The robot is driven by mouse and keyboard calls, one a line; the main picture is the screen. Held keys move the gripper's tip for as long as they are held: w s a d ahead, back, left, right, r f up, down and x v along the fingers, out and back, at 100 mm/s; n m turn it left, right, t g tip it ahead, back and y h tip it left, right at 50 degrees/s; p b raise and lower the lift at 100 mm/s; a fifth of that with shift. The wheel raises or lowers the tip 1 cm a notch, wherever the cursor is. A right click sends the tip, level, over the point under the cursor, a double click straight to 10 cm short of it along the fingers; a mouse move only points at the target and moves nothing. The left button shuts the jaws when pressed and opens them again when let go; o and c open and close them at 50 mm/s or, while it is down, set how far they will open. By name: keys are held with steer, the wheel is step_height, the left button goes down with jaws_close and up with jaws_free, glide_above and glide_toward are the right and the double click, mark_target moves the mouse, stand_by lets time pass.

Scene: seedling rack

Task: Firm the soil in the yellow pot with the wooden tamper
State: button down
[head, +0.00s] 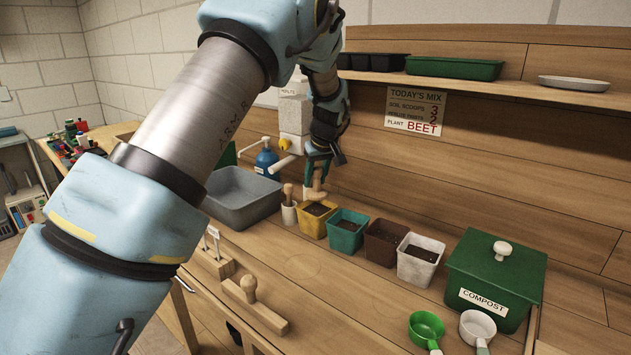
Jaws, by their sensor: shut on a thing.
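The yellow pot (312,230) stands on the bench at the left end of a row of pots, with dark soil showing in it. My gripper (318,168) is above this pot, shut on the wooden tamper (315,194). The tamper is pale wood and hangs roughly upright, its lower end over the back of the pot. I cannot tell from this view whether it touches the soil.
A white cup (289,214) with a wooden handle stands left of the pot, near a grey basin (240,212). Teal (346,236), brown (381,248) and white (416,266) pots stand to the right, then a green compost bin (493,284). Wooden blocks (254,312) lie at the front.

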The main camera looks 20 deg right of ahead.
steer(key=shift+r+p, duration=1.05)
steer(key=shift+r, duration=1.15)
